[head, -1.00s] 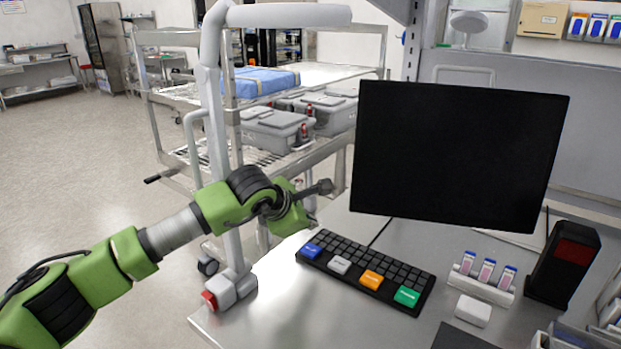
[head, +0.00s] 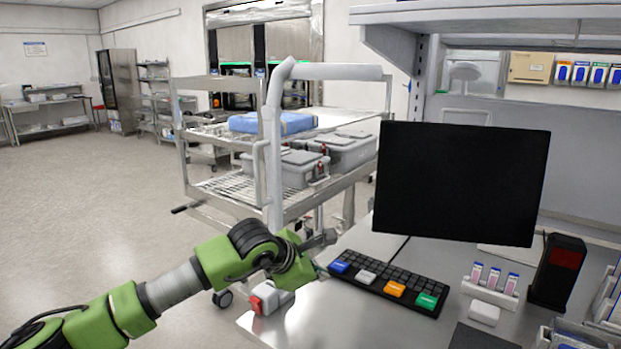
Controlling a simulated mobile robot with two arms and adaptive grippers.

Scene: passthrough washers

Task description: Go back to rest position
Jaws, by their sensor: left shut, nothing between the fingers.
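My left gripper (head: 318,242) is at the end of the green arm that comes in from the lower left. It is shut and empty. It is in the air near the left edge of the steel desk, just left of and above the black keyboard (head: 390,282). No contact with the keyboard or desk shows. My right gripper is not in view.
A black monitor (head: 461,183) stands on the desk (head: 330,318), right of my gripper. A metal cart (head: 232,188) with grey cases (head: 291,166) and a blue wrapped pack (head: 271,123) stands behind. The floor (head: 90,215) at the left is clear.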

